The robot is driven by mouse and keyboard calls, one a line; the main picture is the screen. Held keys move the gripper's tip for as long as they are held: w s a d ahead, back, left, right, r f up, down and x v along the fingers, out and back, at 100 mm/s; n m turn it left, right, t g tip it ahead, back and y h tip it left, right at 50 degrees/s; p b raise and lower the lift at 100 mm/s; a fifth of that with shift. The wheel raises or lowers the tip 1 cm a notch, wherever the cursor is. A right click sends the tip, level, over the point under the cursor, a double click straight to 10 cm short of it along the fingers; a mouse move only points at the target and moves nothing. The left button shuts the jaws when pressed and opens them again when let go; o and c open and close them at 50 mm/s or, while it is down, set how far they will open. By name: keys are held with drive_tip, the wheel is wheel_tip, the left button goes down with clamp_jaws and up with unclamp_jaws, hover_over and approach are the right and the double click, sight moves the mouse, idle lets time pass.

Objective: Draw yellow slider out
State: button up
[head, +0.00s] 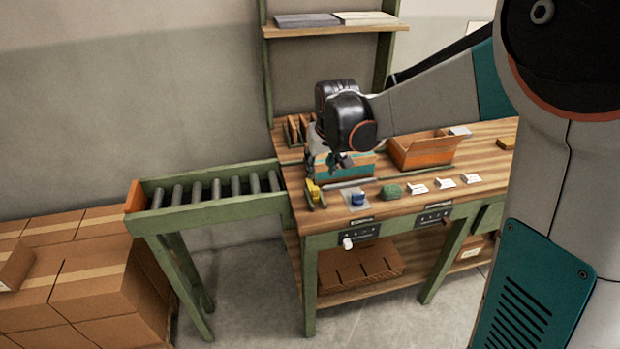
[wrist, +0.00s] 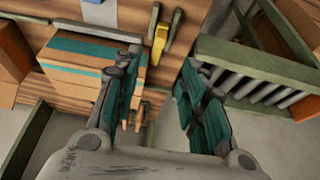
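The yellow slider (head: 313,190) is at the left end of the workbench top, near the conveyor. In the wrist view the yellow slider (wrist: 160,40) lies beyond my fingertips, beside a dark bar (wrist: 173,32). My gripper (head: 342,161) is above the left part of the bench, by a teal-striped box, a little up and right of the slider in the head view. In the wrist view my gripper (wrist: 162,68) has its two fingers spread with a clear gap and nothing held between them.
The teal-striped box (wrist: 75,68) is close to the left finger. A roller conveyor (head: 215,205) adjoins the bench's left end. An orange open box (head: 425,152), a blue item (head: 357,198), a green item (head: 391,191) and several white cards lie to the right.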

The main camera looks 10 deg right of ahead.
sight(315, 188)
drive_tip(key=b+x, duration=0.4)
drive_tip(key=x, duration=0.8)
drive_tip(key=shift+w+f, duration=0.15)
drive_tip(key=shift+f, duration=0.15)
clamp_jaws()
